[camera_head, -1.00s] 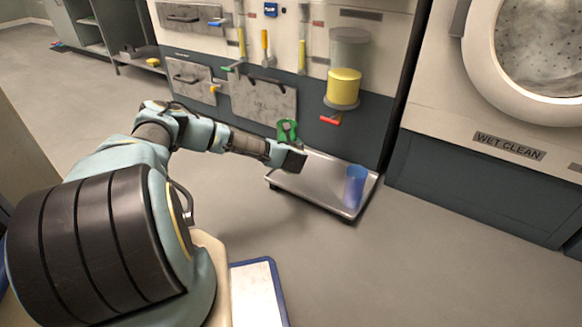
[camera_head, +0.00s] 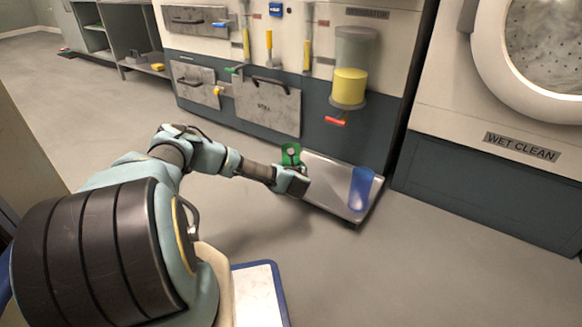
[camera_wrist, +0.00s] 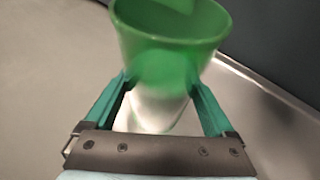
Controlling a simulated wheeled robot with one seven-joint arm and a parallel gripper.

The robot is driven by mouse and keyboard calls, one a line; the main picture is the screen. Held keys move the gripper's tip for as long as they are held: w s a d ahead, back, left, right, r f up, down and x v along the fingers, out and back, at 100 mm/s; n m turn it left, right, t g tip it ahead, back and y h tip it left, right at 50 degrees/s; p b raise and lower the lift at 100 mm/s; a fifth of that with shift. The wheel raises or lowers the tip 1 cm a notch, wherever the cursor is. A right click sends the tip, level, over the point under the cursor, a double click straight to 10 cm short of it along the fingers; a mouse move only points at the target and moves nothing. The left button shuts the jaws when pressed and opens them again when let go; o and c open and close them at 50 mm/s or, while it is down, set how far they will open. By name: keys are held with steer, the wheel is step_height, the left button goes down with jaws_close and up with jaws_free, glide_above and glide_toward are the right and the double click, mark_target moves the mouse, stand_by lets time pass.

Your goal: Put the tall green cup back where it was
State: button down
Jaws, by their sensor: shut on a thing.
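The tall green cup (camera_head: 291,152) shows just beyond my gripper (camera_head: 293,172), near the left end of the metal tray. In the wrist view the green cup (camera_wrist: 168,50) stands between the two teal fingers of my gripper (camera_wrist: 164,95), which are shut on it. Its rim faces the wrist camera, and its lower part is pale and blurred. Whether its base touches the tray (camera_head: 325,200) cannot be told. A blue translucent cup (camera_head: 361,188) stands upright on the right part of the tray.
A machine front with drawers and a yellow-filled clear container (camera_head: 350,85) rises behind the tray. A red handle (camera_head: 335,121) sticks out below it. The wet clean washer (camera_head: 480,160) stands at right. The tray's middle is clear.

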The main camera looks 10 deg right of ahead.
steer(key=shift+f, duration=0.15)
jaws_free()
